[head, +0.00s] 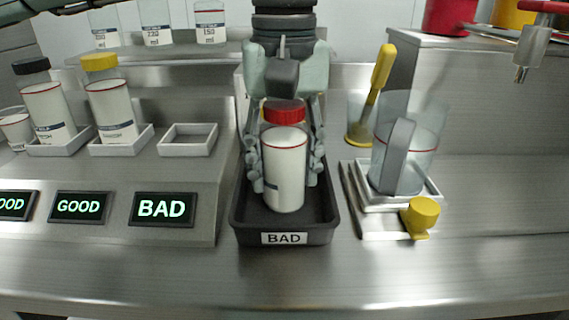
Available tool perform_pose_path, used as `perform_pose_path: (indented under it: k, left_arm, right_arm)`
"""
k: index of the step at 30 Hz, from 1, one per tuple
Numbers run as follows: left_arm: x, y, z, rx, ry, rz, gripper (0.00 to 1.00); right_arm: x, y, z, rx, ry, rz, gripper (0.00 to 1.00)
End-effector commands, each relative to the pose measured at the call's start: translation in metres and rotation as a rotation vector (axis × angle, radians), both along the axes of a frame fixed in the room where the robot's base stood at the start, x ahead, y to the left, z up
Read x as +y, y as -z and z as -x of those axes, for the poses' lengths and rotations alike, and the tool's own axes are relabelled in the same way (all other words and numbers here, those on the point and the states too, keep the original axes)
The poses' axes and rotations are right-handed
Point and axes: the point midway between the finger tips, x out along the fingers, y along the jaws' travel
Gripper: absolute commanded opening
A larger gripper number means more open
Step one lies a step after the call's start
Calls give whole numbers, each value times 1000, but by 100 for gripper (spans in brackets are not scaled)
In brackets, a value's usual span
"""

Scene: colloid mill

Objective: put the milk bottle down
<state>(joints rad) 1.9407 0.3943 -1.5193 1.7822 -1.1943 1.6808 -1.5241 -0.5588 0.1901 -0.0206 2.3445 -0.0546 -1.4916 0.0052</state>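The milk bottle (284,178) is white with a red cap (284,110). It is upright inside the dark tray labelled BAD (284,238), in the middle of the head view. My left gripper (286,165) reaches in from behind and above, with one finger along each side of the bottle. The fingers look closed against its sides. I cannot tell whether the bottle's base touches the tray floor. My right gripper is not in view.
On the left, two bottles, black-capped (46,105) and yellow-capped (108,100), stand in white trays beside an empty white tray (187,140). BAD and GOOD signs are below. At right stand a clear jug (425,145) and yellow-handled tool (380,70). The front counter is clear.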

Motion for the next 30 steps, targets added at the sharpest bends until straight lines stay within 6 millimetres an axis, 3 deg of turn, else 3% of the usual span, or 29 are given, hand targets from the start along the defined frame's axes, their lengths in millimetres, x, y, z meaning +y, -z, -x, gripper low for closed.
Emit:
perform_pose_path:
  k: [1,5,17,20,30]
  left_arm:
    - [0,0,0,0,0,0,53]
    - [0,0,0,0,0,0,69]
    - [0,-6,0,-1,-1,0,69]
    - [-1,-20,-1,-3,-2,3,69]
    - [-1,-92,0,-1,1,1,69]
  right_arm:
    - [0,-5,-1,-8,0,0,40]
    - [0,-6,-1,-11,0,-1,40]
    - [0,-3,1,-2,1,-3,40]
    - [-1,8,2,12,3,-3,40]
    - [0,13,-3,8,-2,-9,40]
